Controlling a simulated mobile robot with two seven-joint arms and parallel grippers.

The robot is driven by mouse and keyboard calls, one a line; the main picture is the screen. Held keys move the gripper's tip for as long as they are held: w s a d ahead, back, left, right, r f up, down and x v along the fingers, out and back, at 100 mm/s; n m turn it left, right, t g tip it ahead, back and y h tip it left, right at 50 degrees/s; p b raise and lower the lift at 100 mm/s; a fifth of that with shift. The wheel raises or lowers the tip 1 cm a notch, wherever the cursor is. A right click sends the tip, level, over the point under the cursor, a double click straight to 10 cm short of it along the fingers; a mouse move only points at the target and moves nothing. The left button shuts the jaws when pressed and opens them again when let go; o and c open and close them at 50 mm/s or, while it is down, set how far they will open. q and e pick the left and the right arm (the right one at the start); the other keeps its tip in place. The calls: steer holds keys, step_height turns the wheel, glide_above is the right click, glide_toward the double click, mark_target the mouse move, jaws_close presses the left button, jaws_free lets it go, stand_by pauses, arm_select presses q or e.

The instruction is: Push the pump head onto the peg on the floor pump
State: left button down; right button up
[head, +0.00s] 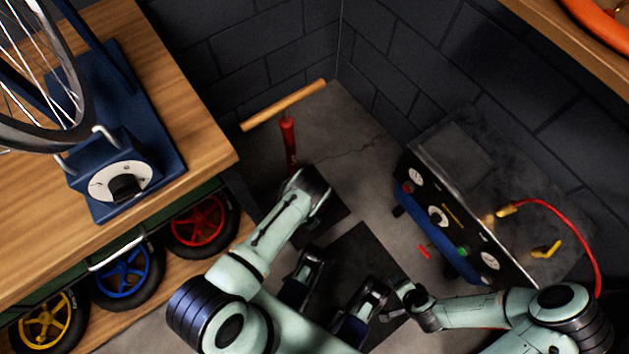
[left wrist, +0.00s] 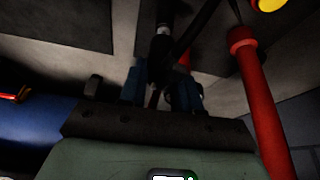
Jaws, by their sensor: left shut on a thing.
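The floor pump has a wooden handle (head: 284,105) and a red barrel (head: 289,145). It stands upright between bench and wall; the left wrist view shows its red barrel (left wrist: 262,100) on the right. My left arm reaches to the pump's right side, and its wrist hides the gripper in the head view. In the left wrist view my left gripper (left wrist: 160,88) is shut on the dark pump head (left wrist: 160,50), beside the barrel but apart from it. The peg cannot be made out. My right gripper (head: 398,298) is low at centre right, well away from the pump; its jaws are unclear.
A wooden bench (head: 200,130) with a blue wheel stand (head: 105,195) is on the left. A compressor (head: 450,215) with a red hose (head: 570,220) stands on the right; its blue tank shows in the left wrist view (left wrist: 30,125). Dark brick walls close the back.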

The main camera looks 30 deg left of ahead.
arm_select(q)
steer(key=shift+f+b, duration=0.65)
steer(key=shift+f, duration=0.15)
arm_select(e)
steer(key=shift+f, duration=0.75)
arm_select(q)
steer(key=c, duration=0.7)
jaws_free()
steer(key=p+v, duration=0.3)
steer(key=v, duration=0.3)
steer(key=shift+r, duration=0.3)
steer(key=p+v, duration=0.2)
steer(key=v, duration=0.5)
steer(key=shift+f+p, duration=0.1)
steer(key=shift+p, duration=0.2)
arm_select(e)
steer(key=s+a+r+g, duration=0.1)
steer(key=s+a+r, duration=0.1)
steer(key=s+r, duration=0.2)
step_height(320, 180, up, 2)
steer(key=shift+s+a+r+g+y, duration=0.15)
steer(key=shift+s+g+y, duration=0.15)
steer(key=shift+s, duration=0.05)
